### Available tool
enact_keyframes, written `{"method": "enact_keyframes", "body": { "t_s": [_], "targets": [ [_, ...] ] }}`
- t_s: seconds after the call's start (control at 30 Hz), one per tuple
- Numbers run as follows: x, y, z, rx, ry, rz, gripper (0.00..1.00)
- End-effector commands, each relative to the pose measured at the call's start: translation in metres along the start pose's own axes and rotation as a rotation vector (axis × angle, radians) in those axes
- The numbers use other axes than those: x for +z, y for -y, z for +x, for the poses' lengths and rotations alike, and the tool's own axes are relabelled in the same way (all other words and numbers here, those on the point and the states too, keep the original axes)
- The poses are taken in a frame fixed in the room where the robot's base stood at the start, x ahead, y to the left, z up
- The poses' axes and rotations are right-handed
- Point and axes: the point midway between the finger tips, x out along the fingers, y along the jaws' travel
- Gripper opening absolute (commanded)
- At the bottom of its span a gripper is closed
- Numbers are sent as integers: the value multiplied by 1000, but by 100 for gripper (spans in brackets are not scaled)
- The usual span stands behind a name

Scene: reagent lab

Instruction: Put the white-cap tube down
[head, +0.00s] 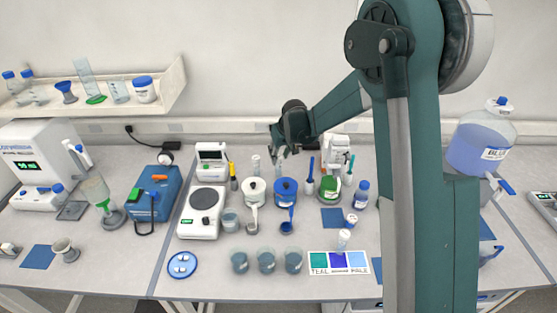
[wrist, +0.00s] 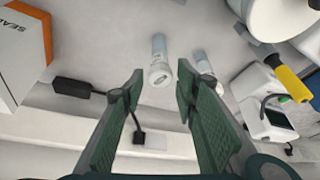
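A pale tube with a white cap (wrist: 160,72) shows in the wrist view, between and just past my fingertips, with clear gaps on both sides. It also shows in the head view as a small pale tube (head: 280,167) below my gripper (head: 279,147), at the back of the bench. My gripper (wrist: 160,74) is open and empty, its two green-padded fingers wide apart. The tube seems to stand on the bench; its foot is hard to make out. A second similar tube (wrist: 203,63) stands close by and also shows in the head view (head: 255,164).
A white pot (head: 252,187) and a blue pot (head: 286,187) stand in front. A yellow marker (wrist: 293,84) and a screened instrument (wrist: 268,117) are at the wrist view's right. An orange-and-white box (wrist: 22,45) is at its left, by a black adapter (wrist: 72,88).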

Motion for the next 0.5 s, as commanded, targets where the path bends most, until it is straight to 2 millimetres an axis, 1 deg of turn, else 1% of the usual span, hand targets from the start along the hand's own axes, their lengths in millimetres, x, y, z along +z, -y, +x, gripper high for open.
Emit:
{"method": "enact_keyframes", "body": {
  "t_s": [0.1,0.2,0.33,0.5],
  "targets": [
    [0,0,-13,0,0,0,30],
    [0,0,-21,0,0,0,30],
    [0,0,-29,0,0,0,30],
    [0,0,-33,0,0,0,30]
  ]
}}
